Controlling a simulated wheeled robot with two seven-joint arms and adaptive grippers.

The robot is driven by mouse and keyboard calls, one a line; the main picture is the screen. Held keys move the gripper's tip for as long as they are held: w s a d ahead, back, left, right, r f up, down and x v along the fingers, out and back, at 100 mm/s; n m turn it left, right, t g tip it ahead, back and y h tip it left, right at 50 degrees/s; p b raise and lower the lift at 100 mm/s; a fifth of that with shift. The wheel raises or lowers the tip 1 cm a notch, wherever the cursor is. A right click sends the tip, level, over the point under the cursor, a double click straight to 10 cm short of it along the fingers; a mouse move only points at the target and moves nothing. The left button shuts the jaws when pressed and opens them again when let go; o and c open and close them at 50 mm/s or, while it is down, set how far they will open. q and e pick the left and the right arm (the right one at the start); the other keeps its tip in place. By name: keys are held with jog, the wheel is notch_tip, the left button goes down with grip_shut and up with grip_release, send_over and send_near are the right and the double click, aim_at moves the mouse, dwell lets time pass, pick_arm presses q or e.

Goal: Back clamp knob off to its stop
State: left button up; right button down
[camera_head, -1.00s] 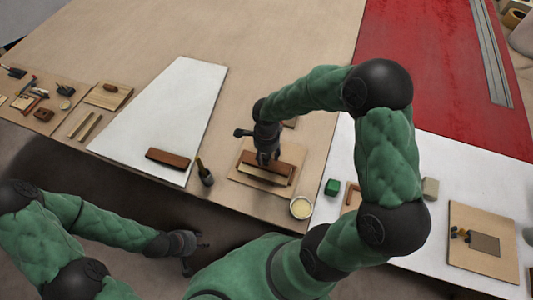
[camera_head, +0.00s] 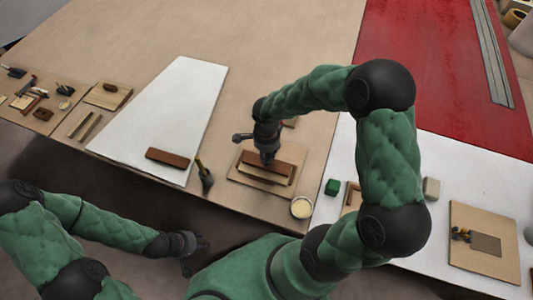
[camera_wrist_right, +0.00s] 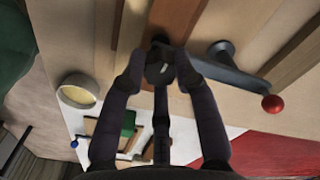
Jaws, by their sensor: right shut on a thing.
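The clamp (camera_head: 281,170), a reddish-brown wooden bar, lies on a light wooden board in the middle of the head view. My right gripper (camera_head: 268,160) points down onto it and hides the knob there. In the right wrist view, the same gripper (camera_wrist_right: 160,72) has its fingers closed around a small dark knob (camera_wrist_right: 158,67) on the brown bar. A dark lever with a red ball end (camera_wrist_right: 272,103) sticks out close beside the fingers. My left gripper (camera_head: 192,250) hangs in front of the bench, empty, with its fingers apart.
A cream-filled tub (camera_head: 301,207) and a green block (camera_head: 332,187) stand right of the board. A brush-like tool (camera_head: 204,172) stands to its left, and another brown bar (camera_head: 167,158) lies on a white panel (camera_head: 180,100). Small tools lie far left.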

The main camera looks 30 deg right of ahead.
jog(key=n, duration=0.4)
jog(key=shift+n, duration=0.4)
jog(key=n, duration=0.4)
jog(key=n+p, duration=0.1)
jog(key=n, duration=0.4)
jog(key=n+p, duration=0.1)
jog(key=n, duration=0.3)
jog(key=shift+r+n, duration=0.1)
jog(key=shift+n, duration=0.2)
jog(key=n+p, duration=0.1)
jog(key=n, duration=0.3)
jog(key=shift+p, duration=0.4)
jog(key=n+p, duration=0.2)
jog(key=n, duration=0.3)
jog(key=n+p, duration=0.3)
jog(key=n, duration=0.2)
jog(key=shift+n+p, duration=0.95)
jog(key=shift+n, duration=1.35)
